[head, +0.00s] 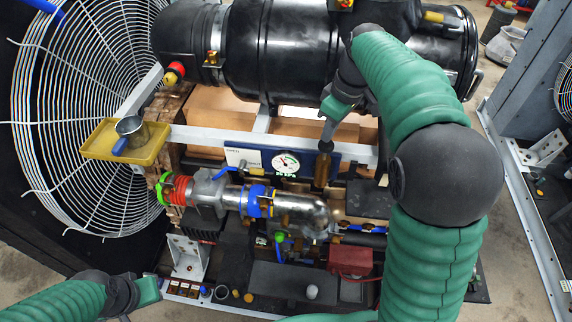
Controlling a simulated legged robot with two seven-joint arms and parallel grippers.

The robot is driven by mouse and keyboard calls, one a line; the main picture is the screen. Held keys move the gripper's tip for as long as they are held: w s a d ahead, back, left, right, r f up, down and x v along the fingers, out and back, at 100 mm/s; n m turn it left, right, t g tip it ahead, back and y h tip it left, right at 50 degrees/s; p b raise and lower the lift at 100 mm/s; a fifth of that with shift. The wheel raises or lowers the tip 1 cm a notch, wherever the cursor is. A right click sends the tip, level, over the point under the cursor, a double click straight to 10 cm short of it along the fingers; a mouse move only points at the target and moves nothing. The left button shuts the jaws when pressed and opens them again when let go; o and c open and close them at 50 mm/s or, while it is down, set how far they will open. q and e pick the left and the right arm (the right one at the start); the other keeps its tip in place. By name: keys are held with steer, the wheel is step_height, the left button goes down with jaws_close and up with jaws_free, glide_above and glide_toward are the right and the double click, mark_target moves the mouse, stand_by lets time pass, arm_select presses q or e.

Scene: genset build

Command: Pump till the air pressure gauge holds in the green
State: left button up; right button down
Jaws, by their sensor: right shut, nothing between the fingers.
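The round white air pressure gauge (286,163) sits on a blue panel (328,146) in the middle of the head view. Its needle and the small green text on its lower edge are too small to read surely. My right gripper (322,172) points down just right of the gauge, in front of the panel's right part. It is shut and holds nothing. My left gripper (150,290) is at the lower left, well away from the gauge; its fingers are not clear. I cannot tell which part is the pump or its handle.
A pipe with a red hose (179,189), blue clamps and a metal elbow (305,212) runs below the gauge. A yellow tray (96,151) holds a metal cup (131,130). A large fan guard (60,130) stands left, a black cylinder (290,45) above. A red box (350,260) sits lower right.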

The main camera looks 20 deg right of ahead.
steer(key=shift+f+b, duration=1.4)
steer(key=shift+f, duration=0.7)
steer(key=shift+r+p, duration=2.05)
steer(key=shift+r, duration=0.3)
step_height(320, 180, up, 5)
steer(key=p, duration=0.4)
steer(key=shift+r, duration=0.1)
steer(key=shift+f, duration=0.2)
